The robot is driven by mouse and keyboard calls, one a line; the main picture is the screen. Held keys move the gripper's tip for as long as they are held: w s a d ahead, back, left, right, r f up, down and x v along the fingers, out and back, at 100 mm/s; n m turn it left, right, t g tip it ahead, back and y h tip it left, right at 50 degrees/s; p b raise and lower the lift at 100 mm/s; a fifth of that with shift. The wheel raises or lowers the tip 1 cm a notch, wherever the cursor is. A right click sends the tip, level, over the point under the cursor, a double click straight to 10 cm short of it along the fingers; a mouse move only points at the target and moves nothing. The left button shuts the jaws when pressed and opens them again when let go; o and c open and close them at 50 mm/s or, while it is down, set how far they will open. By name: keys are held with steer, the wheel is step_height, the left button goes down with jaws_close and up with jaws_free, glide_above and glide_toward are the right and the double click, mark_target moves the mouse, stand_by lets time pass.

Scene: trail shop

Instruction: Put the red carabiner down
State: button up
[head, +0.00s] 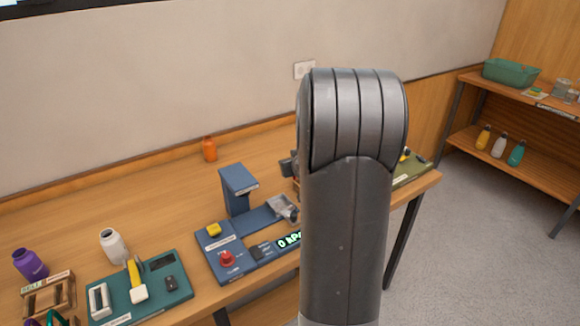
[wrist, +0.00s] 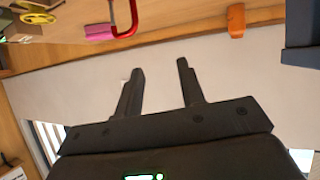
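My gripper (wrist: 160,65) shows in the wrist view with its two fingers apart and nothing between them. In the head view my arm hides most of it. A red curved piece (wrist: 130,20), which looks like the red carabiner, is at the top of the wrist view, beyond the fingertips and apart from them. It is cut off by the picture edge and lies against or beside a pink piece (wrist: 98,32); I cannot tell whether they are joined. I cannot find the red carabiner in the head view; my arm covers part of the table there.
On the wooden table (head: 150,185) are an orange bottle (head: 209,149), a blue test stand (head: 238,190) with a red button, a green board (head: 150,300) with tools, a white bottle (head: 112,244) and a purple bottle (head: 30,264). A shelf (head: 535,150) stands at the right.

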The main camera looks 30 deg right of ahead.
steer(key=shift+t+y, duration=0.5)
steer(key=shift+t, duration=0.3)
steer(key=d+f, duration=0.1)
steer(key=f, duration=0.1)
steer(key=d+f, duration=0.2)
steer(key=w+d+f, duration=0.1)
steer(key=d+f, duration=0.1)
steer(key=shift+d+f, duration=0.15)
steer(key=shift+f, duration=0.15)
steer(key=x, duration=1)
steer(key=shift+w+f, duration=0.3)
steer(key=shift+f, duration=0.05)
steer(key=shift+c, duration=0.5)
jaws_close()
